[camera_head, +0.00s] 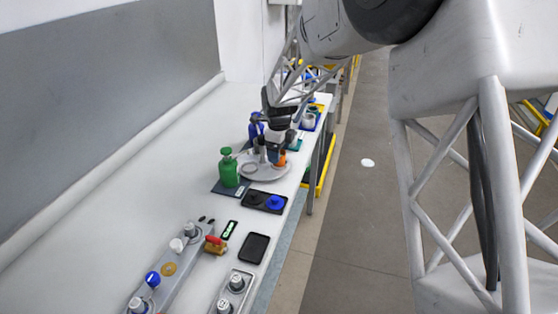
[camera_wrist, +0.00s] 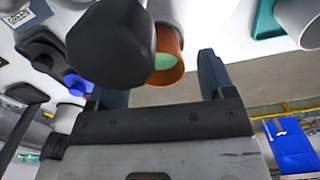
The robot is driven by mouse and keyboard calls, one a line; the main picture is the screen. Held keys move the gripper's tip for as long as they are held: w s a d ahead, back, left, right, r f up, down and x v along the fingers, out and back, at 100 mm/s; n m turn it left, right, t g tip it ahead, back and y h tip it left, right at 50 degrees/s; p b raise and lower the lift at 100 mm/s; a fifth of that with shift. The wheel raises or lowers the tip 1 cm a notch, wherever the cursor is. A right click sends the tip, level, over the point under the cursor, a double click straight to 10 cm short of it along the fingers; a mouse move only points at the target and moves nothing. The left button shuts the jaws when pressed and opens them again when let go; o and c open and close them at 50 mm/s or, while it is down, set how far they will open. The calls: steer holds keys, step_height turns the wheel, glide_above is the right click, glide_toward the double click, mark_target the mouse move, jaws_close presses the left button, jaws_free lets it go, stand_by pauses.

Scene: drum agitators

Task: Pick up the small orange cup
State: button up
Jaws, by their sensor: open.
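The small orange cup (camera_wrist: 168,62) shows its open mouth in the wrist view, with a pale green inside. A dark rounded part (camera_wrist: 110,43) covers its left side. My gripper (camera_wrist: 152,75) is open, with one blue-grey finger on each side, and the cup lies between the fingers in the picture; I cannot tell if they touch it. In the head view the orange cup (camera_head: 281,159) is a small patch at the right of a round grey tray (camera_head: 263,176), with my gripper (camera_head: 274,155) right at it.
A green bottle (camera_head: 229,168) stands left of the tray, and a blue bottle (camera_head: 255,127) behind it. A black tray (camera_head: 254,248) and valve fittings are nearer. The table's right edge is close to the cup.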

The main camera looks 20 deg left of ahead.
steer(key=shift+f, duration=1.2)
steer(key=c, duration=1)
steer(key=shift+r, duration=0.35)
steer(key=shift+r, duration=1.35)
steer(key=shift+s+d+r, duration=0.1)
steer(key=shift+s, duration=0.1)
steer(key=s+d+r, duration=0.1)
steer(key=s+d, duration=0.6)
steer(key=s, duration=0.6)
steer(key=shift+d+r, duration=0.2)
steer(key=shift+d, duration=0.2)
steer(key=shift+s, duration=0.15)
